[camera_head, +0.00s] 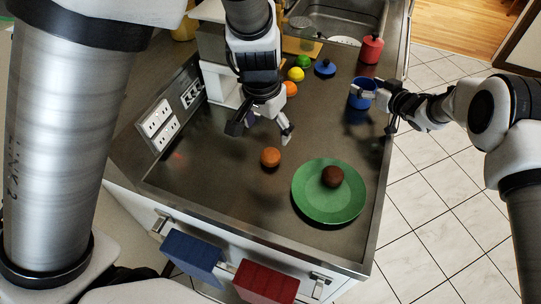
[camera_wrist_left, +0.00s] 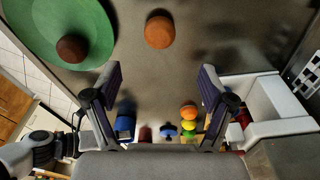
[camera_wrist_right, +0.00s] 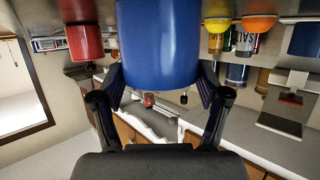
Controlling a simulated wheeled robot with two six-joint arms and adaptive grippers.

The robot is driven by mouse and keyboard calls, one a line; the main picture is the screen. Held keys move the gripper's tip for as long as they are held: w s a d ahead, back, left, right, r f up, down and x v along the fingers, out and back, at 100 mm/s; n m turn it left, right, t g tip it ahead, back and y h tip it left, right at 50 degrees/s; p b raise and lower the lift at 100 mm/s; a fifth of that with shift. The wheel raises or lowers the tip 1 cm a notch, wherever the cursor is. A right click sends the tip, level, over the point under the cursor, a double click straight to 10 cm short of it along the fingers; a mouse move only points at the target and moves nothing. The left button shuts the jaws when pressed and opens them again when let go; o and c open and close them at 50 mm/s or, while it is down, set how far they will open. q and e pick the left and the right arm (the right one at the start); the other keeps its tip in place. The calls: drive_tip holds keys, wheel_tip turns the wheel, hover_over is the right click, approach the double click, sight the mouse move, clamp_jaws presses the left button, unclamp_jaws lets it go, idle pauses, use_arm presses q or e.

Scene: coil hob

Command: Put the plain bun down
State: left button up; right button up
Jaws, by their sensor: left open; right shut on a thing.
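A plain orange-brown bun (camera_head: 270,157) sits on the dark counter, left of a green plate (camera_head: 312,205); it also shows in the left wrist view (camera_wrist_left: 159,32). A dark brown bun (camera_head: 333,176) sits on the plate. My left gripper (camera_head: 263,130) is open and empty, apart from the plain bun, which lies beyond its fingertips in the left wrist view. My right gripper (camera_head: 380,98) is shut on a blue mug (camera_head: 362,92) at the counter's right side; the mug fills the space between its fingers in the right wrist view (camera_wrist_right: 158,45).
Sockets (camera_head: 158,121) are at left. Blue (camera_head: 191,257) and red (camera_head: 265,283) cloths hang in front.

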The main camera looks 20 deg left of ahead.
sight(270, 153)
use_arm(q)
drive_tip(key=f, duration=0.7)
drive_tip(key=w+f, duration=0.1)
drive_tip(key=f, duration=0.2)
drive_tip(key=shift+w+d+f, duration=0.1)
drive_tip(key=shift+f, duration=0.2)
drive_tip(key=c, duration=1.3)
wheel_tip(270, 153, up, 10)
drive_tip(key=shift+r, duration=0.1)
drive_tip(key=shift+c, duration=0.2)
